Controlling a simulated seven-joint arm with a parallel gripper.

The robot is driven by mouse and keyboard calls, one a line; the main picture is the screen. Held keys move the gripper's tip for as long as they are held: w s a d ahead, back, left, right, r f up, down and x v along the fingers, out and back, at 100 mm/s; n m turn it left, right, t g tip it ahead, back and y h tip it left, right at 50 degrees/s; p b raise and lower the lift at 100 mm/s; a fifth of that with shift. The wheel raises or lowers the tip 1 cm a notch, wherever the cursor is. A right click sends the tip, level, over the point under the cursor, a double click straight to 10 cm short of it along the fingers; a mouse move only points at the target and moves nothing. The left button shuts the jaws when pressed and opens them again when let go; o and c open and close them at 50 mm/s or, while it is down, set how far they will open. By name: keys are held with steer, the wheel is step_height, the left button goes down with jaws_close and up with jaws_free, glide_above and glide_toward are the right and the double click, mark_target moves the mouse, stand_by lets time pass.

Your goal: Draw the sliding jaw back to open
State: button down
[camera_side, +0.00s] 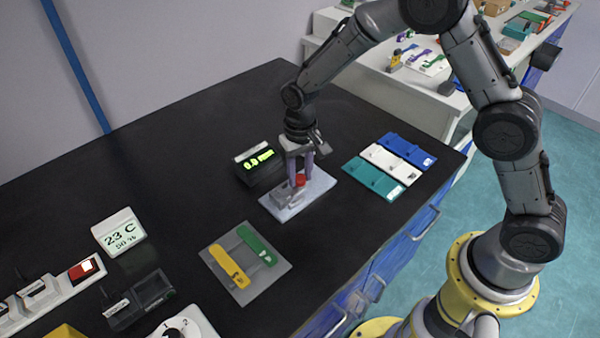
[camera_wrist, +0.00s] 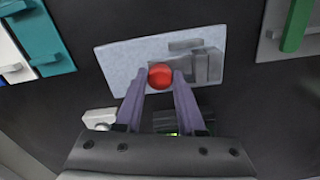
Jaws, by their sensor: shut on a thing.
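A light grey base plate (camera_side: 318,186) lies on the black bench. Grey jaw blocks (camera_side: 281,196) stand on it, and they also show in the wrist view (camera_wrist: 203,64). A red round knob (camera_side: 300,180) sits beside the blocks; in the wrist view the red knob (camera_wrist: 160,76) is between my fingertips. My gripper (camera_side: 299,177) points down over the plate, its two purple-grey fingers shut on the red knob. The wrist view shows my gripper (camera_wrist: 161,80) with a finger on each side of the knob. I cannot tell how wide the gap between the jaws is.
A black display reading 0.0 (camera_side: 259,161) stands just left of the plate. Teal, white and blue panels (camera_side: 390,163) lie to the right. A grey plate with yellow and green bars (camera_side: 245,262) lies in front.

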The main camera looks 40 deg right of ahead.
mark_target(316, 178)
steer(key=shift+r, duration=0.1)
steer(key=d, duration=0.5)
steer(key=shift+d, duration=0.4)
steer(key=c, duration=0.5)
jaws_free()
step_height(316, 178, up, 14)
